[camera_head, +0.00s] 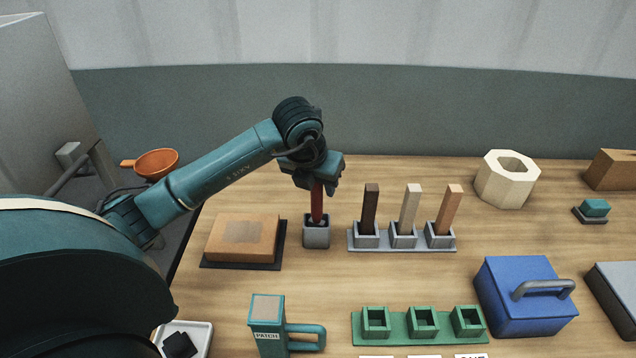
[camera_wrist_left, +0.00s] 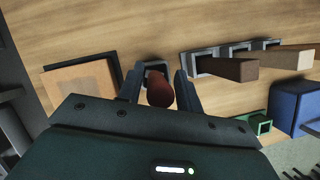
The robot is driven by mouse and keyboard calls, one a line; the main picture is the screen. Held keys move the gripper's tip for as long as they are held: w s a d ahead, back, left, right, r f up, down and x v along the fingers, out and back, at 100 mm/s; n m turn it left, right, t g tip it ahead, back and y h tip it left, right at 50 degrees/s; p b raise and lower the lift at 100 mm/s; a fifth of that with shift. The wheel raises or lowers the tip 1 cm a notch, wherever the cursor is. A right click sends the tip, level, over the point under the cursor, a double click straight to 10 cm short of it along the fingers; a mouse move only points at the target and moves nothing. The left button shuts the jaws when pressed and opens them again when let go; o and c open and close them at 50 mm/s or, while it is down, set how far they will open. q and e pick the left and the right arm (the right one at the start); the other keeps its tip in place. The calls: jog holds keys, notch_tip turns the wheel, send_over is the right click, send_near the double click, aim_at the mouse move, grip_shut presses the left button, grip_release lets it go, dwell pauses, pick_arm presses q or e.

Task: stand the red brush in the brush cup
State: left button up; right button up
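The red brush (camera_head: 317,204) stands upright with its lower end inside the grey brush cup (camera_head: 316,236). In the left wrist view the brush (camera_wrist_left: 160,90) shows end-on between my left fingers, with the cup (camera_wrist_left: 155,68) partly hidden behind it. My left gripper (camera_head: 318,181) is at the top of the brush, pointing down. Its fingers look spread on either side of the brush, with a small gap visible in the left wrist view (camera_wrist_left: 160,88). My right gripper is not in view.
A rack (camera_head: 353,244) with three upright wooden blocks stands close right of the cup. An orange-brown block (camera_head: 222,250) on a dark mat lies to the left. In front are a teal PATCH holder (camera_head: 266,337), green sockets (camera_head: 398,328) and a blue box (camera_head: 510,295).

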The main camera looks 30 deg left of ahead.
pick_arm(q)
jog(key=shift+o, duration=0.6)
jog(key=shift+r, duration=0.1)
jog(key=v, duration=1.2)
jog(key=shift+b, duration=0.4)
jog(key=shift+s, duration=0.1)
